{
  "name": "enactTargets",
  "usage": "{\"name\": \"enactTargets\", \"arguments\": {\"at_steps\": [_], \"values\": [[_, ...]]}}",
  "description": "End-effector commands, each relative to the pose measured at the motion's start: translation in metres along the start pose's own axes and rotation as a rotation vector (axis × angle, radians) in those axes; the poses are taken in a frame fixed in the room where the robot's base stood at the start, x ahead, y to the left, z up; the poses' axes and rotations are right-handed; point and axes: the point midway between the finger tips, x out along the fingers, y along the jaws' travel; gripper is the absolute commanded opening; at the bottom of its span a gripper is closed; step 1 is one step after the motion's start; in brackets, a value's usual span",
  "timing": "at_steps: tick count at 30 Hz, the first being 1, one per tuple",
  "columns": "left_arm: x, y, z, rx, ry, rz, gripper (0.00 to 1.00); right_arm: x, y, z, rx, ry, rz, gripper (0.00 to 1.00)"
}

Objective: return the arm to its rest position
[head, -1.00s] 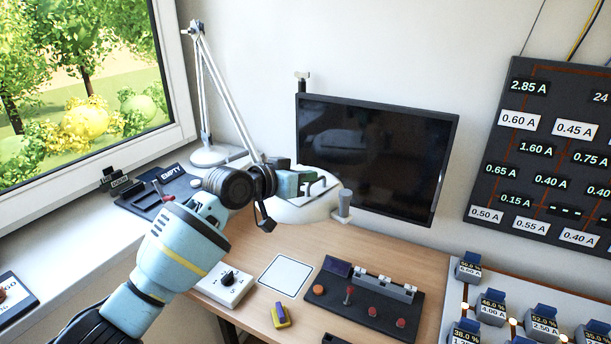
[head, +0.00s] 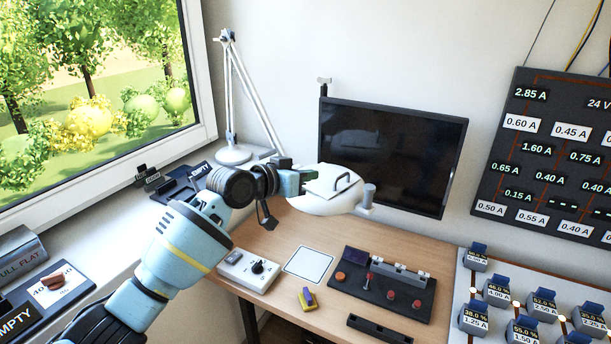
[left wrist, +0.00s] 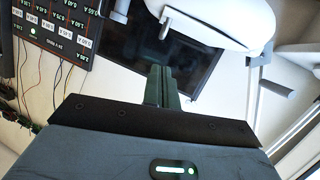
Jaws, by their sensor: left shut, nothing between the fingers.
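My left arm comes in from the lower left in the head view. My left gripper (head: 305,177) is raised above the desk, in front of the white lamp head (head: 318,203). In the left wrist view its two dark green fingers (left wrist: 161,88) are together with nothing between them. The lamp head (left wrist: 222,28) also shows there, beyond the fingertips. I cannot tell whether the gripper touches the lamp. My right gripper is not in view.
A dark monitor (head: 392,155) hangs behind the lamp head. The desk (head: 275,242) holds a white dial box (head: 248,270), a black switch panel (head: 383,285) and a yellow-purple block (head: 307,299). Blue-topped modules (head: 475,318) stand at the right. The window sill (head: 95,238) is at the left.

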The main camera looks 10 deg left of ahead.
Motion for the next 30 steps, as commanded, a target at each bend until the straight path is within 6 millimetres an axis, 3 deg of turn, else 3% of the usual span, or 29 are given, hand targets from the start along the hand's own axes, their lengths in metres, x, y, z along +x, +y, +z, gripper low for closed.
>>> {"name": "enactTargets", "arguments": {"at_steps": [6,10,14,20,26,30], "values": [[0.0,0.001,0.005,-0.002,-0.007,0.0,0.0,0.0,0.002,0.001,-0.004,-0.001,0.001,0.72],[-0.001,0.006,0.038,-0.01,-0.049,0.002,0.0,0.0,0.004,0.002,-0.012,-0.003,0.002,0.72],[-0.009,0.018,0.099,-0.025,-0.132,-0.001,0.0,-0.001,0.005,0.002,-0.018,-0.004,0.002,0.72],[-0.041,0.041,0.202,-0.055,-0.282,-0.025,0.0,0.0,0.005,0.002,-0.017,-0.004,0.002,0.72],[-0.092,0.064,0.292,-0.094,-0.435,-0.072,0.0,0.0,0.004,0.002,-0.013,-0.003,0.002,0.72],[-0.137,0.079,0.347,-0.124,-0.546,-0.119,0.0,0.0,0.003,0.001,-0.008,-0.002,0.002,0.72]]}}
